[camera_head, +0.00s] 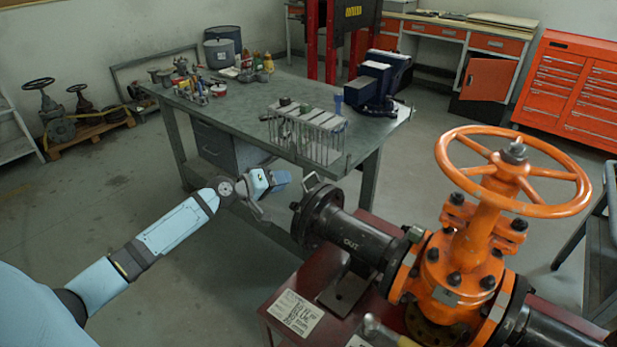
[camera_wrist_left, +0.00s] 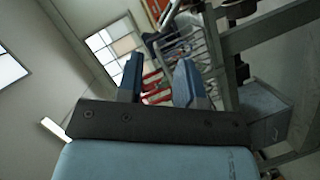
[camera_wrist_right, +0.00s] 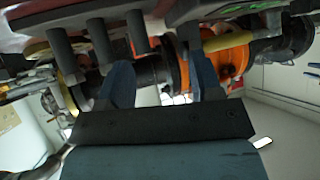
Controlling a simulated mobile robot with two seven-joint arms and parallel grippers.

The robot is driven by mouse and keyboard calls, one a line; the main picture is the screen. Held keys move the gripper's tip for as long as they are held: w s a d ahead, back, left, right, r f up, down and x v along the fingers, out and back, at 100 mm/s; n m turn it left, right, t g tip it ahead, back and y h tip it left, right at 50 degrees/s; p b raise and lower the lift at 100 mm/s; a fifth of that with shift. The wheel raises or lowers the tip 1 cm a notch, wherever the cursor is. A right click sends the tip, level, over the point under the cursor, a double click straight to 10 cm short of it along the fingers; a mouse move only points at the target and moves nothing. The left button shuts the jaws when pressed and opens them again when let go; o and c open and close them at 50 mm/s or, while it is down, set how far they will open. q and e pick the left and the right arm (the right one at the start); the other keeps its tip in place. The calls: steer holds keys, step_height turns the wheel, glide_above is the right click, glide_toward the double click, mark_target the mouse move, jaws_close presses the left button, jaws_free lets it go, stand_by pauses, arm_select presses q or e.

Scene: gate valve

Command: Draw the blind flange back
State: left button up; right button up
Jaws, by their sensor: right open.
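The blind flange (camera_head: 303,222) is a dark bolted disc at the left, open end of the black pipe spool (camera_head: 352,240) marked OUT. A pale bent handle (camera_head: 310,180) shows at its top. I cannot tell whether a gap separates the disc from the pipe's own flange. My left gripper (camera_head: 279,179) is just left of the handle, apart from it. Its two blue fingers stand apart and empty in the left wrist view (camera_wrist_left: 160,72). My right gripper is outside the head view. In the right wrist view (camera_wrist_right: 162,78) its fingers are spread, with the piping behind them.
The orange gate valve (camera_head: 460,265) with its handwheel (camera_head: 512,170) stands on the dark red stand (camera_head: 285,312). A workbench (camera_head: 235,108) behind carries a wire rack (camera_head: 306,130), a vise (camera_head: 378,82) and bottles. Open floor lies left of the stand.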

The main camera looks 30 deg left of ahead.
arm_select(q)
steer(key=x, duration=0.9)
steer(key=shift+w+f, duration=0.1)
steer(key=shift+w, duration=0.05)
